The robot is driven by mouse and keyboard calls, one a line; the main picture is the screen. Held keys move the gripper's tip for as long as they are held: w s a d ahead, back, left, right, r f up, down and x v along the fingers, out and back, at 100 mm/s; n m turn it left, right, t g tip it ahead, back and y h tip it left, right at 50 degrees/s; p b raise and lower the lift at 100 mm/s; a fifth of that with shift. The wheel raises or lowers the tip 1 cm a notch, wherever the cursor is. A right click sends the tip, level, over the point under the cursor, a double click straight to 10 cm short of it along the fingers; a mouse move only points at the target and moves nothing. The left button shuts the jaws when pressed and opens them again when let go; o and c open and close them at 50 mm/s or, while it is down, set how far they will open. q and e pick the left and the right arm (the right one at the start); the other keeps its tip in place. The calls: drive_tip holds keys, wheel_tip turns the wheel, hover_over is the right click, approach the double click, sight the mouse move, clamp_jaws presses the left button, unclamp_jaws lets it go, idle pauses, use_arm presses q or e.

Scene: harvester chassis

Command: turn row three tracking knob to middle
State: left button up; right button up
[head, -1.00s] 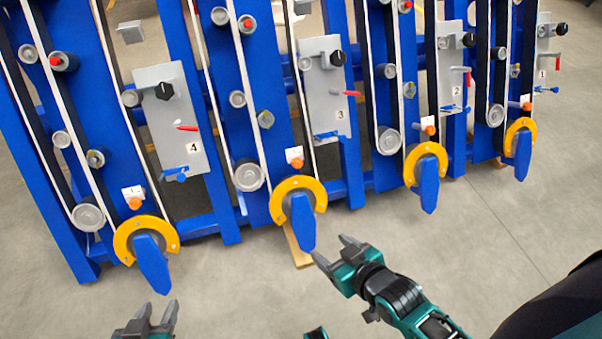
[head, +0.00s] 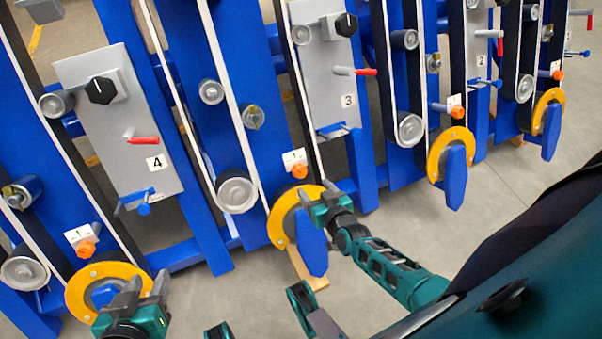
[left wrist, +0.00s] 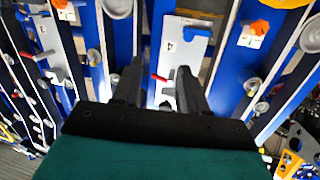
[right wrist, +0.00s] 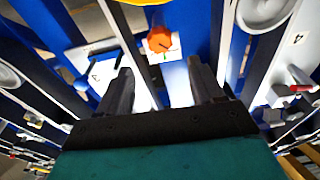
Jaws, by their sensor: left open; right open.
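The row three panel (head: 335,75) is a grey plate marked 3, with a black knob (head: 346,25) at its top. An orange knob (head: 299,171) sits by a small white scale plate (head: 293,158) below and left of that panel; I cannot read its setting. My right gripper (head: 322,198) is open and empty just below this orange knob, in front of the yellow ring (head: 280,222). In the right wrist view an orange knob (right wrist: 160,40) lies ahead between the open fingers, apart from them. My left gripper (head: 146,288) is open and empty at the lower left; it shows in the left wrist view (left wrist: 155,85).
Blue frames (head: 355,170) with belts and rollers stand across the view. The row four panel (head: 115,120) is at the left, with another orange knob (head: 85,247) near my left gripper. Blue handles stick out at the yellow rings. Grey floor (head: 500,215) is free at the right.

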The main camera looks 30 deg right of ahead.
sight(301, 173)
drive_tip(key=b+x, duration=0.4)
drive_tip(key=x, duration=0.4)
drive_tip(key=shift+w+f, duration=0.15)
drive_tip(key=shift+f, duration=0.1)
use_arm(q)
drive_tip(key=shift+w+d+f+h+b, duration=0.2)
drive_tip(key=shift+w+d+f, duration=0.1)
drive_tip(key=shift+d+f, duration=0.2)
drive_tip(key=shift+w+d+f+h+b, duration=0.2)
drive_tip(key=shift+w+d+f, duration=0.1)
drive_tip(key=shift+d+f, duration=0.15)
use_arm(e)
drive_tip(key=shift+w+d+f, duration=0.1)
drive_tip(key=shift+w+f, duration=0.05)
drive_tip(key=shift+w, duration=0.55)
drive_tip(key=c, duration=1.1)
use_arm(q)
drive_tip(key=shift+s+a+f, duration=0.1)
use_arm(e)
drive_tip(key=shift+o, duration=0.2)
